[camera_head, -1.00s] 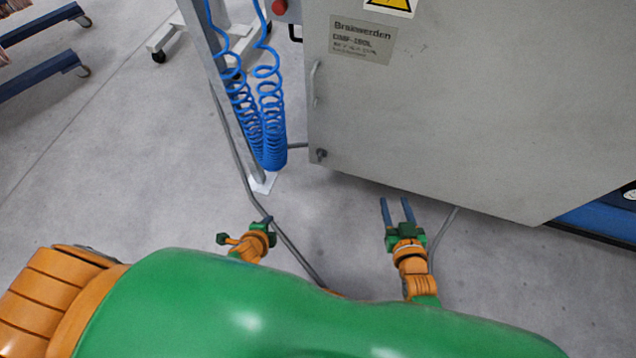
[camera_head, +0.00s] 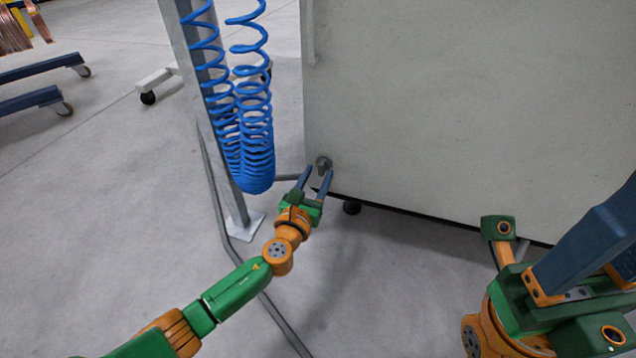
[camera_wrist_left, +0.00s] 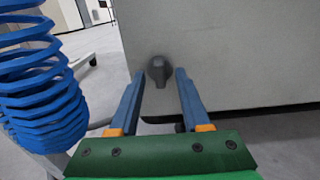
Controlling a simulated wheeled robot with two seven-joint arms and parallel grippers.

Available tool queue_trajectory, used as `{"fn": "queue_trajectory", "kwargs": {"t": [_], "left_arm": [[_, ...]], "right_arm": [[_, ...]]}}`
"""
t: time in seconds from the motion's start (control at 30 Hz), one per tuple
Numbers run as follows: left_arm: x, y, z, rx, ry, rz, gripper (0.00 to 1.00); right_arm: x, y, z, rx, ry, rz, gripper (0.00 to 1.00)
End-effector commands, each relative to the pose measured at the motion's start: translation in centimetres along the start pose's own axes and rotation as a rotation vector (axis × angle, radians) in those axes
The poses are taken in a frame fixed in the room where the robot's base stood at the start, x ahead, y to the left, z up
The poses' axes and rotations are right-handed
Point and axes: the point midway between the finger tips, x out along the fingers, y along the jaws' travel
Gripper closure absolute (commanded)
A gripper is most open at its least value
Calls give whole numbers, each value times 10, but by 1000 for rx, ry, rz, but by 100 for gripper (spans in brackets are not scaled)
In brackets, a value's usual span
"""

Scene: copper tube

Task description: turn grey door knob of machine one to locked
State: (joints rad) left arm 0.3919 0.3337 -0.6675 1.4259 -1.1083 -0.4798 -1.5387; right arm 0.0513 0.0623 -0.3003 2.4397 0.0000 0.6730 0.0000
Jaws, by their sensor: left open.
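The grey door knob (camera_head: 323,163) sits near the lower left corner of the machine's big grey door panel (camera_head: 450,110). In the left wrist view the dark grey knob (camera_wrist_left: 159,71) shows just beyond and between the two fingertips. My left gripper (camera_head: 317,171) is open and empty, its blue fingers pointing at the knob from below; it also shows in the left wrist view (camera_wrist_left: 159,74). I cannot tell whether the fingers touch the knob. My right gripper (camera_head: 590,255) is large and close at the lower right; its fingertips are partly cut off by the frame edge.
Blue coiled hoses (camera_head: 250,140) hang from a grey post (camera_head: 205,110) just left of the knob and my left gripper. A dark caster (camera_head: 352,208) shows under the panel's bottom edge. Blue rack legs (camera_head: 35,100) stand far left. The floor in front is mostly clear.

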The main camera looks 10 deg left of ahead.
Motion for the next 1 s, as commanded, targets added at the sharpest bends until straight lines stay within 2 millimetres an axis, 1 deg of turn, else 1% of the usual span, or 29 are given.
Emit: {"fn": "queue_trajectory", "kwargs": {"t": [0.03, 0.1, 0.3, 0.33, 0.37, 0.4, 0.5, 0.8, 1.0], "left_arm": [[5, 0, -2, 0, -1, 1, 52], [9, 0, -1, 0, 0, 1, 52], [10, 0, 0, -2, 2, 0, 52], [10, 0, 0, -2, 2, 0, 58], [10, 0, 0, -2, 2, 0, 66], [10, 0, 0, -2, 2, 0, 77], [10, 0, 0, -2, 2, 0, 100], [9, 0, -1, -12, 2, 0, 100], [9, 0, -1, -84, 2, 0, 100]], "right_arm": [[-2, -1, -1, -1, 11, -4, 50], [0, -1, -1, -2, 16, -6, 50], [2, -1, -1, -3, 16, -7, 50], [2, -1, -1, -3, 15, -7, 50], [2, -1, -1, -3, 15, -7, 50], [2, -1, -1, -3, 15, -7, 50], [2, -1, -1, -3, 15, -7, 50], [2, -1, -1, -2, 14, -7, 50], [0, -1, -1, -2, 12, -7, 50]]}}
